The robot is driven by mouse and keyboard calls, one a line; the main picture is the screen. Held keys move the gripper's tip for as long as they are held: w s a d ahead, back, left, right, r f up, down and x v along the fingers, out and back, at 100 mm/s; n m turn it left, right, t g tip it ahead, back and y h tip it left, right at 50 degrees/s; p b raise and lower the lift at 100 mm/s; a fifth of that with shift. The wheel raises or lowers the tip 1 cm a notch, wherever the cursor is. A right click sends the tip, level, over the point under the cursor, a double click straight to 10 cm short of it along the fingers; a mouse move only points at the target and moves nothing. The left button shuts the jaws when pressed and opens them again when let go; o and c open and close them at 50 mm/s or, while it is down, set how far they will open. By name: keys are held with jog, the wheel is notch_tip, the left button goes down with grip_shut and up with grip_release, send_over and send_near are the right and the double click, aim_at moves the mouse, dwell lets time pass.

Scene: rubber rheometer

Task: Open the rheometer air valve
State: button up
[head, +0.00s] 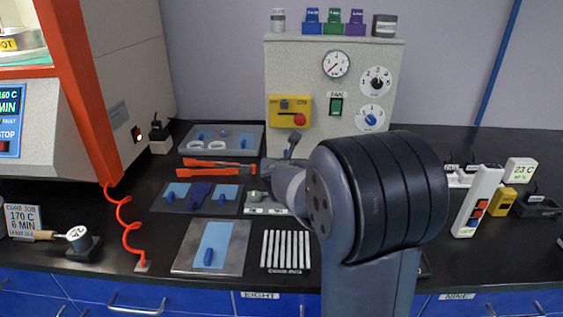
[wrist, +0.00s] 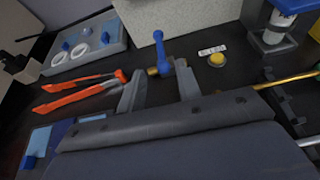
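The air valve (wrist: 153,71) has a brass body and a blue lever (wrist: 160,47) that stands roughly upright in the wrist view. It sits low on the black bench by the speckled cabinet. In the head view the blue lever (head: 294,139) shows at the foot of the cabinet, just above my gripper. My gripper (wrist: 160,68) is open. Its two grey fingers lie either side of the valve in the picture, with a gap between them; I cannot tell if either touches it. In the head view my arm hides most of my gripper and the valve body.
The cabinet (head: 317,90) carries gauges, dials and a yellow switch box (head: 290,110). Orange-handled tongs (wrist: 85,90) lie left of my gripper, near a grey tray (wrist: 92,46). A white remote-like control (head: 478,200) lies right.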

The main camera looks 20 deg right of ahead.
jog(key=x, duration=0.9)
jog(key=shift+w+f, duration=0.2)
grip_shut()
